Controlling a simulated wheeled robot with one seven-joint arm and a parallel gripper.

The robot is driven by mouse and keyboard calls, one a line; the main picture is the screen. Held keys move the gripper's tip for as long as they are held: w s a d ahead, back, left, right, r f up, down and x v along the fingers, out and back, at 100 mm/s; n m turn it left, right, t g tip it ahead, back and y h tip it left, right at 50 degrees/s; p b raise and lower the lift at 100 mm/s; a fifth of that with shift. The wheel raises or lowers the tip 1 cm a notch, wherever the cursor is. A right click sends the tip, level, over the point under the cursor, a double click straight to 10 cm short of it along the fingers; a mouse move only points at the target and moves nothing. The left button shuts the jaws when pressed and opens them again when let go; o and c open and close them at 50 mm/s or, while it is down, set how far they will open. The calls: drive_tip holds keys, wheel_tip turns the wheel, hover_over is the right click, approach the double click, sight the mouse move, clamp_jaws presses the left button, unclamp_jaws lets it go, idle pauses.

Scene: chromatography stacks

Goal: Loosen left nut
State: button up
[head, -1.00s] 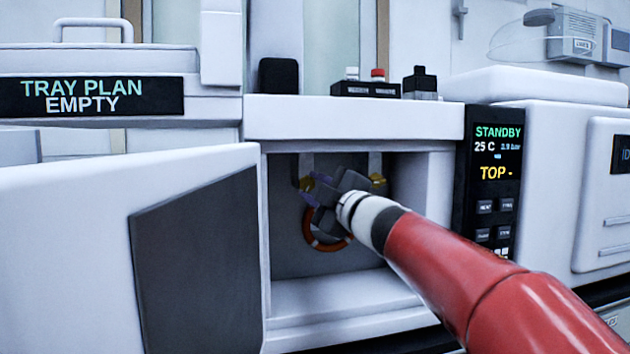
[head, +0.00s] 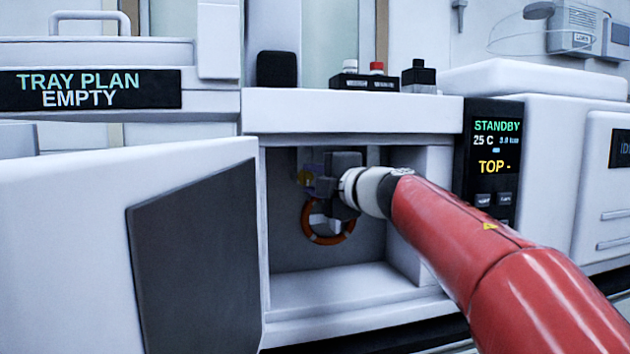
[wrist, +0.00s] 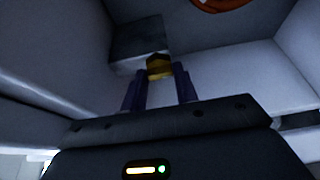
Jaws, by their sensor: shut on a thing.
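The left nut (head: 304,177) is a small brass fitting on the left side inside the open compartment. It also shows in the wrist view (wrist: 159,67), between the tips of my two purple fingers. My gripper (head: 312,183) reaches into the compartment from the right and is shut on this nut. In the wrist view the gripper (wrist: 159,76) has one finger on each side of the nut. The right-hand fitting is hidden behind my gripper and wrist in the head view.
An orange-red ring of tubing (head: 325,238) hangs below my gripper in the compartment. The compartment door (head: 190,250) stands open at left. The compartment's right wall (head: 408,215) is close to my wrist. The display panel (head: 497,150) reads STANDBY, 25 C and TOP -.

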drive_tip(key=o, duration=1)
drive_tip(key=shift+a, duration=0.1)
drive_tip(key=v, duration=0.7)
drive_tip(key=shift+s+d+b, duration=0.25)
drive_tip(key=shift+s+b, duration=0.05)
drive_tip(key=shift+b, duration=0.05)
